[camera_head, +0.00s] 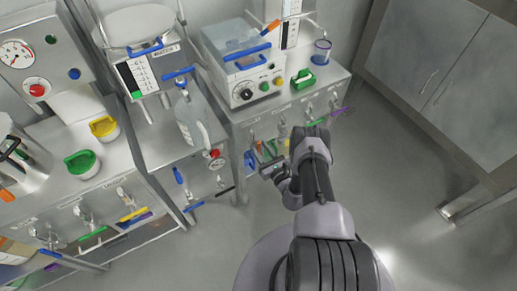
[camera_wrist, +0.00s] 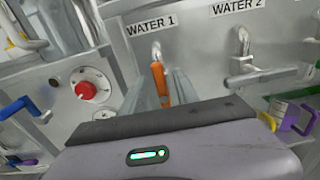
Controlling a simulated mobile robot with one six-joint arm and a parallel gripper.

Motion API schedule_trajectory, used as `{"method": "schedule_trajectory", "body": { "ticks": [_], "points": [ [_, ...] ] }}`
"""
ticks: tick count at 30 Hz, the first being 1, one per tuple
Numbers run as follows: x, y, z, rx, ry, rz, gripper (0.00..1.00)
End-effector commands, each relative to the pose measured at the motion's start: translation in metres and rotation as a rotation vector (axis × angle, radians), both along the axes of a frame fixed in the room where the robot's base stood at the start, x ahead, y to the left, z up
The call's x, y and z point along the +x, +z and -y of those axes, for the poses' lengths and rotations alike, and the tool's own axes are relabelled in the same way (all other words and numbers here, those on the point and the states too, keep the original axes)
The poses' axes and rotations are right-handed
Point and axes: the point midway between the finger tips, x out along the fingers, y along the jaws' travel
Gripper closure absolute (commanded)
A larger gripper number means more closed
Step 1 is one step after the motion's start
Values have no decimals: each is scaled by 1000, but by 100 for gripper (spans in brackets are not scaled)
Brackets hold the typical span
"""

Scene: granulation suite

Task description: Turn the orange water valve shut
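The orange water valve handle (camera_wrist: 160,84) hangs downward from its metal stem below the label WATER 1 (camera_wrist: 151,26) in the wrist view. My gripper (camera_wrist: 159,88) faces the panel with its grey fingers on the left and right of the handle. The fingers look apart; I cannot tell whether either touches the handle. The handle's lower end is hidden behind my gripper's dark front edge. In the head view, my gripper (camera_head: 270,169) is in front of the right cabinet's front, low down, and the handle is too small to make out clearly.
A second valve with a grey handle (camera_wrist: 247,77) sits right, under WATER 2 (camera_wrist: 238,6). A red knob on a round dial (camera_wrist: 87,89) is left. Blue (camera_wrist: 24,108) and purple (camera_wrist: 300,119) handles stick out nearby. The floor (camera_head: 400,190) at right is clear.

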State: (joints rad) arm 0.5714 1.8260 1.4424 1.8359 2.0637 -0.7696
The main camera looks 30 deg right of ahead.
Motion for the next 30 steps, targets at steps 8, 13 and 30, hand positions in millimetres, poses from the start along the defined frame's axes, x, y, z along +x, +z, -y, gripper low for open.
{"method": "schedule_trajectory", "body": {
  "ticks": [8,13,30],
  "points": [
    [18,1,0,1,-1,0,64],
    [18,1,0,1,-1,0,64],
    [17,-1,0,29,0,-2,100]
  ]
}}
